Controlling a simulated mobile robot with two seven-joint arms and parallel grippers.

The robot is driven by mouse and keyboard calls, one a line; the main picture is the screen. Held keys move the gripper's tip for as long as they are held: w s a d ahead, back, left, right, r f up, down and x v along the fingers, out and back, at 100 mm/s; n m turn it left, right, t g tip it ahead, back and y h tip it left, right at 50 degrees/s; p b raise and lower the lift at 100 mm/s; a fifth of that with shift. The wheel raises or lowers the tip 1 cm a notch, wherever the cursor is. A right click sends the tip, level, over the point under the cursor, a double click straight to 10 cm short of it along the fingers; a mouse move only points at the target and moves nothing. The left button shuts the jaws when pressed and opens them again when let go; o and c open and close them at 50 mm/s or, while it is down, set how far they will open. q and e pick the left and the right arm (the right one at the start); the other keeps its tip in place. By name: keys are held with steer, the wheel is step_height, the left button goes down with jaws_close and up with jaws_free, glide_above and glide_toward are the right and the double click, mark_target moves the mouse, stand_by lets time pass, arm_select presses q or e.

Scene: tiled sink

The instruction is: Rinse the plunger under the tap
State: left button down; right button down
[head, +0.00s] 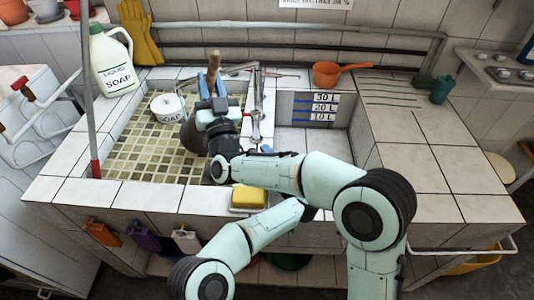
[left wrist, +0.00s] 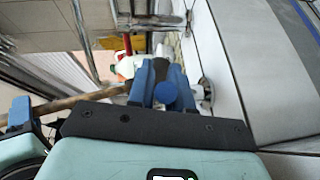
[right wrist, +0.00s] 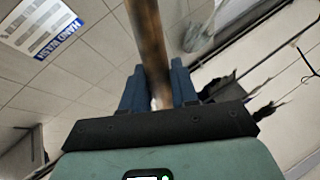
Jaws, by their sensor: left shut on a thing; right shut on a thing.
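The plunger's wooden handle (head: 213,70) stands up over the left basin, leaning slightly. My right gripper (head: 210,112) is shut around it; the handle also shows between its fingers in the right wrist view (right wrist: 150,45). A dark round shape (head: 193,138) beside that gripper looks like the plunger's cup, partly covered by my arm. The chrome tap (head: 257,105) rises between the basins. My left gripper (left wrist: 165,82) is shut on a round blue knob (left wrist: 167,98), apparently the tap's; in the head view my right forearm mostly hides it. I cannot make out running water.
A soap bottle (head: 112,62) and a soap pot (head: 167,107) are at the left. A yellow sponge (head: 248,197) lies on the front rim. An orange dipper (head: 328,74) sits behind the right basin. The right counter (head: 420,160) is mostly clear. My arms cross in front.

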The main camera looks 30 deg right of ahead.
stand_by(0.3)
arm_select(q)
steer(key=c, duration=1.1)
jaws_free()
steer(key=shift+s, duration=0.1)
steer(key=s, duration=0.4)
steer(key=s+r, duration=0.1)
steer(key=s, duration=0.3)
steer(key=s+a, duration=0.1)
steer(key=s, duration=0.2)
steer(key=shift+s+r, duration=0.35)
steer(key=shift+s, duration=0.05)
